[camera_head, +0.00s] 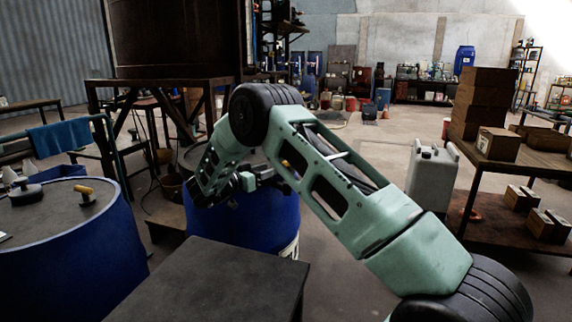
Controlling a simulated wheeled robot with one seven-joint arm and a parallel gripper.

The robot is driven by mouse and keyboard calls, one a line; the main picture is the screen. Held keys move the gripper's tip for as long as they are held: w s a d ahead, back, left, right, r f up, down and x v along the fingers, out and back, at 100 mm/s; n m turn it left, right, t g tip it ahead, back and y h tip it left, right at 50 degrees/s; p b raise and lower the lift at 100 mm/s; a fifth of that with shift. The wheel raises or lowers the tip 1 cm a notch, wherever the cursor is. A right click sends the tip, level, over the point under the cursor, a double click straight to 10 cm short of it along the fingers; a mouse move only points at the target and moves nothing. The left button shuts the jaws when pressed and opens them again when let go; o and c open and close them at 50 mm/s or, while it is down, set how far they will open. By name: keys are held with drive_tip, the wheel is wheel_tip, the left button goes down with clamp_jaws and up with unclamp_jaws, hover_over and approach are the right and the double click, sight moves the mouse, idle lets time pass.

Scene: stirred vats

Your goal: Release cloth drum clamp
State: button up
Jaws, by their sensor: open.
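A blue drum (250,220) stands in the middle, partly hidden behind my arm. My gripper (268,177) is at its upper part, small and dark, with its jaws open. A small yellow piece (291,168) shows just right of the gripper, partly covered by my arm link; I cannot tell whether it belongs to a clamp. A second blue drum (75,250) stands at the left. On its grey lid are a yellow-topped fitting (84,194) and a dark round knob (27,191). A blue cloth (58,138) hangs over a rail behind the left drum. No clamp is clearly visible.
A dark flat-topped block (215,285) stands in front of the middle drum. A large brown vat on a stand (165,85) is behind. A grey canister (431,178) and a table with cardboard boxes (497,143) are at the right. Open floor lies beyond my arm.

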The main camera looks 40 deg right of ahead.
drive_tip(key=d, duration=0.9)
drive_tip(key=shift+d, duration=0.1)
drive_tip(key=shift+c, duration=0.2)
clamp_jaws()
